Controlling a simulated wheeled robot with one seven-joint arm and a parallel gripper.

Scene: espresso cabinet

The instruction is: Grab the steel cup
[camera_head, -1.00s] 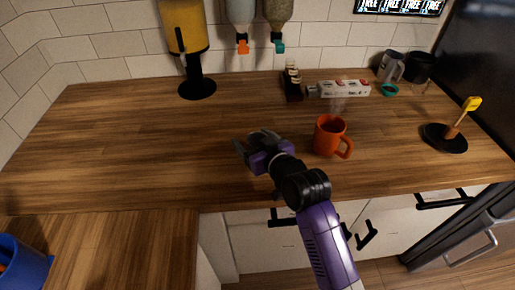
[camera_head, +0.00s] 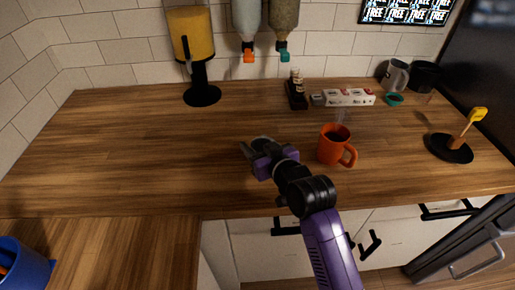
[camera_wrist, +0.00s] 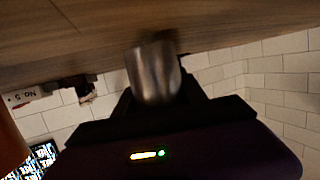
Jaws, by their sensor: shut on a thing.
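The steel cup (camera_wrist: 152,72) is a small shiny metal cup in the middle of the wrist view, between my gripper's dark fingers. My gripper (camera_head: 260,146) is shut on it and is over the wooden counter, left of the orange mug. In the head view the cup is mostly hidden by my gripper; only a small grey shape shows at the fingers. I cannot tell whether the cup touches the counter.
The orange mug (camera_head: 332,150), with dark liquid and steam, stands close right of my gripper. A bottle holder (camera_head: 297,93), a white box (camera_head: 348,97) and a yellow dispenser (camera_head: 190,35) stand at the back. The counter's left part (camera_head: 130,150) is clear.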

